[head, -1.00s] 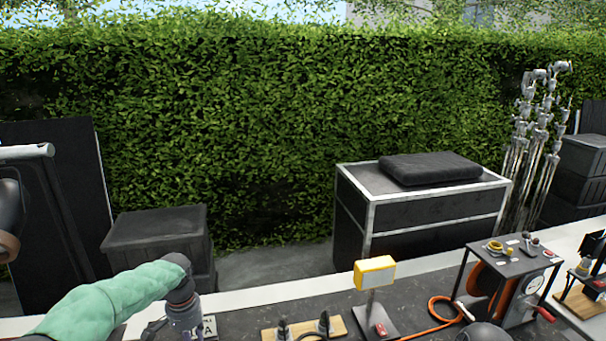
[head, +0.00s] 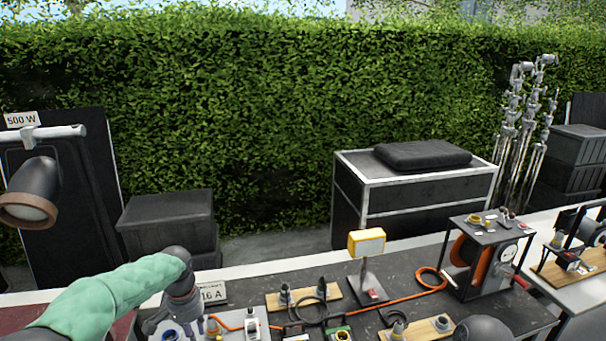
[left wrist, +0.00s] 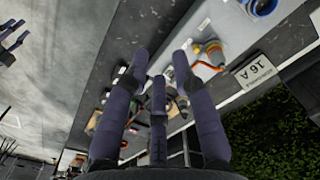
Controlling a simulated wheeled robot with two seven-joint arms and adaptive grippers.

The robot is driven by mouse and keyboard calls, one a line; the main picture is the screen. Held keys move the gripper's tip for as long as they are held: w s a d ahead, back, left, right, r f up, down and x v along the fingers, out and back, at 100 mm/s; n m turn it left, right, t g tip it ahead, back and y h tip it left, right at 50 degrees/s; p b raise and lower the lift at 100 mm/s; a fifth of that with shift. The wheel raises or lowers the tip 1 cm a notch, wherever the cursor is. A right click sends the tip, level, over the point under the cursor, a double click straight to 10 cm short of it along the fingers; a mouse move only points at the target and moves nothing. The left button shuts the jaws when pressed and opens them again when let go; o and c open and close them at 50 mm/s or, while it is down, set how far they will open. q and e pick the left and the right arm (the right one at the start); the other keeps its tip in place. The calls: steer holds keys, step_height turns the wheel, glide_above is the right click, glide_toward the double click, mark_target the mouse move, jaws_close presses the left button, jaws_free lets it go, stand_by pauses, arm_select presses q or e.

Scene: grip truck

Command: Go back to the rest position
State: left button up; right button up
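My left arm comes in from the left in a green sleeve. Its gripper (head: 188,312) hangs over the left part of the dark bench top (head: 395,284), beside a "16 A" sign (head: 212,291). In the left wrist view its purple fingers (left wrist: 159,65) are spread apart with nothing held between them. A grey panel with connectors (left wrist: 222,28) lies beyond the fingertips. My right gripper (left wrist: 12,38) shows at the left edge of the left wrist view, partly cut off, with its fingers apart and no object visible in them.
The bench carries wooden socket boards (head: 304,297), a yellow lamp (head: 367,242), an orange cable (head: 400,295) and a cable reel stand (head: 483,258). A dark spotlight (head: 32,190) hangs at left. Cases and a hedge (head: 280,130) stand behind.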

arm_select(q)
steer(key=s+d+f+h+b, duration=0.15)
steer(key=d+f, duration=0.25)
steer(key=f, duration=0.5)
steer(key=s+d+f+n+b, duration=0.1)
steer(key=s+d+f+b, duration=0.25)
steer(key=f, duration=0.55)
steer(key=s+d+f+h+b, duration=0.15)
steer(key=d+f, duration=0.25)
steer(key=f, duration=0.5)
steer(key=s+d+f+n+b, duration=0.2)
steer(key=s+d+f+b, duration=0.1)
steer(key=s+f, duration=0.5)
steer(key=s+d+f+n+h+b, duration=0.1)
steer(key=s+d+f+n+b, duration=0.1)
steer(key=s+f, duration=0.7)
steer(key=s+d+b, duration=0.1)
steer(key=s+d, duration=0.1)
steer(key=shift+s+f, duration=0.25)
steer(key=shift+s, duration=0.15)
arm_select(e)
step_height(320, 180, down, 13)
steer(key=shift+s, duration=0.2)
